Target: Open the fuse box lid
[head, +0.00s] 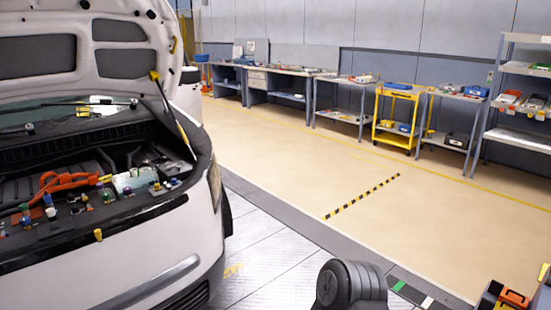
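A white car (150,245) stands at the left with its hood (90,45) raised and its engine bay open. In the bay I see orange cables (70,182), a pale translucent tank (135,180) and several small coloured caps. I cannot pick out the fuse box or its lid for certain among the dark parts; the bay is partly cut off by the left picture edge. Neither of my grippers is in view.
A strut (175,118) holds the hood at its right side. The beige floor (290,150) right of the car is clear. Workbenches (290,80), a yellow cart (397,118) and a shelf rack (520,90) line the back wall. An orange toolbox (513,300) is at bottom right.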

